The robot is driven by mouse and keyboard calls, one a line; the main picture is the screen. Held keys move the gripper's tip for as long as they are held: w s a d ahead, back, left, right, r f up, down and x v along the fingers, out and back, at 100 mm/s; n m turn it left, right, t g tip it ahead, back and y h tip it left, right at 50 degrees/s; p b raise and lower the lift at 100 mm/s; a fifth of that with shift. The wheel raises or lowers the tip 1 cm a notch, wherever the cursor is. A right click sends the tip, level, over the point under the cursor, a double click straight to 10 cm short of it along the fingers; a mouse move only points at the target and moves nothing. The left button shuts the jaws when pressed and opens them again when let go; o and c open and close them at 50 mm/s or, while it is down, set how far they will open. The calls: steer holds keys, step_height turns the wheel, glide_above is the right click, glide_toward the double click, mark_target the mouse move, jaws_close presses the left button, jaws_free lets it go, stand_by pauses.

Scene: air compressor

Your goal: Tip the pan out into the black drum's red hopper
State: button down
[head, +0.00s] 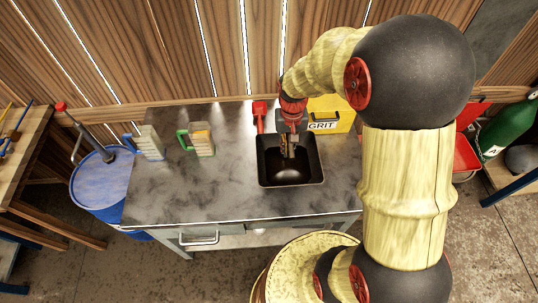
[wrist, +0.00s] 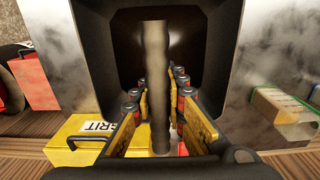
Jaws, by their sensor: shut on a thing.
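The black square pan (head: 310,172) is at the middle of the grey metal bench in the head view, level and open side up. Its dark inside (wrist: 205,40) fills the upper middle of the wrist view; I cannot make out its contents. My gripper (head: 290,150) is over the pan, shut on its upright bar-like handle, which shows between the fingers in the wrist view (wrist: 157,90). I cannot tell whether the pan touches the bench. The red hopper (head: 467,150) is at the right, partly hidden behind my arm. The black drum is mostly hidden in the head view.
A yellow GRIT box (head: 335,116) stands right behind the pan, with a red scoop-like tool (head: 259,116) to its left. A blue drum (head: 103,180) is further left.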

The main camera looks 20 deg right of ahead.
steer(key=b, duration=0.1)
glide_above(271, 159)
step_height(271, 159, down, 6)
steer(key=shift+w+d+f, duration=0.1)
steer(key=shift+d+f, duration=0.05)
steer(key=shift+w+f+b, duration=0.1)
steer(key=shift+f+b, duration=0.2)
steer(key=shift+f, duration=1.5)
steer(key=c, duration=1.8)
jaws_free()
steer(key=shift+c, duration=0.2)
steer(key=shift+o, duration=0.2)
steer(key=shift+r, duration=0.1)
